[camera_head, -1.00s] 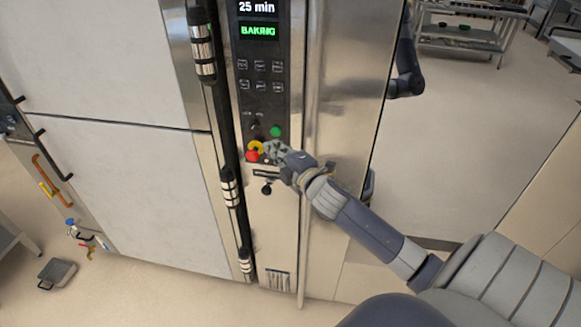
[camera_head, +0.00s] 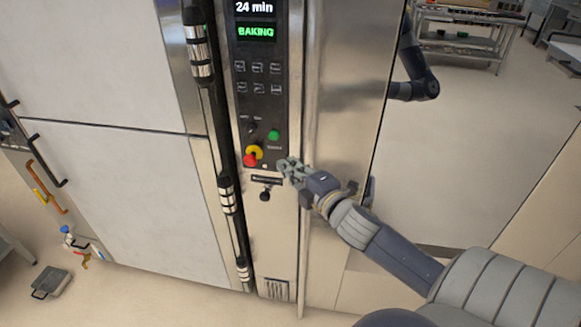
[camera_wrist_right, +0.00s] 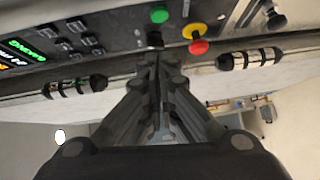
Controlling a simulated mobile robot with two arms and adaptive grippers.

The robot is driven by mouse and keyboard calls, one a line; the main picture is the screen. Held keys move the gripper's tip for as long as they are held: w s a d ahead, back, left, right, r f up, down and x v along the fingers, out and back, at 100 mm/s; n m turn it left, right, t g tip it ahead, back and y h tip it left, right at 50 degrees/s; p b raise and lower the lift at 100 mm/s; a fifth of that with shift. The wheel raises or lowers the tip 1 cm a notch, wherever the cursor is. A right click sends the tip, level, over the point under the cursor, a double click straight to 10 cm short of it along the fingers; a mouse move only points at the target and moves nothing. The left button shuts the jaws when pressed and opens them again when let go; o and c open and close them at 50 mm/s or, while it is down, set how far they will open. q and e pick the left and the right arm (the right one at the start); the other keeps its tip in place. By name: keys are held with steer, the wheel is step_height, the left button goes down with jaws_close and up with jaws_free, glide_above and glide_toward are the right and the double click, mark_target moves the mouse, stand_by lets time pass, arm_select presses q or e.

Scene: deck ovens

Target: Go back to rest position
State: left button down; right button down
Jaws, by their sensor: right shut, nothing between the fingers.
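My right gripper (camera_head: 290,166) is shut and empty. In the head view it is just right of the red emergency button (camera_head: 251,160) on its yellow collar, apart from it. In the right wrist view my shut fingers (camera_wrist_right: 157,62) point toward the control panel, with the green button (camera_wrist_right: 159,15) and the red button (camera_wrist_right: 199,47) beyond them. The oven's control panel (camera_head: 259,105) has a display (camera_head: 256,20) reading "24 min" and "BAKING".
The oven's door handles (camera_head: 227,194) stand out along the edge left of the panel. Open floor (camera_head: 490,130) lies right of the oven, with a steel rack (camera_head: 465,45) farther back.

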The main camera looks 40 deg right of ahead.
steer(key=shift+f, duration=0.1)
stand_by(0.5)
steer(key=s+d+f+m+g+b, duration=0.1)
steer(key=s+f+m+g, duration=0.2)
steer(key=f, duration=1)
steer(key=s+d+f+m+g+h+b, duration=0.1)
steer(key=s+f+m+g, duration=0.15)
steer(key=f, duration=1.15)
steer(key=s+f+m+g+b, duration=0.15)
steer(key=s+f, duration=0.25)
steer(key=f, duration=0.9)
steer(key=s+a+f+m+g+y, duration=0.1)
steer(key=s+a+f+m+g, duration=0.2)
steer(key=s+f, duration=0.55)
steer(key=s+a+f+m+g, duration=0.15)
steer(key=s+a+f, duration=0.25)
steer(key=s+f, duration=0.45)
steer(key=s+a+f+g, duration=0.1)
steer(key=s+a+f, duration=0.2)
steer(key=s, duration=0.2)
steer(key=s+a+f+m+g+y+b, duration=0.1)
steer(key=s+a+f+g, duration=0.1)
steer(key=s, duration=0.4)
steer(key=s+a+f+m+g, duration=0.1)
steer(key=s+a+f, duration=0.3)
steer(key=s+f, duration=0.1)
steer(key=shift+s+a+f+g, duration=0.15)
steer(key=shift+s+f+g, duration=0.15)
steer(key=shift+s, duration=0.2)
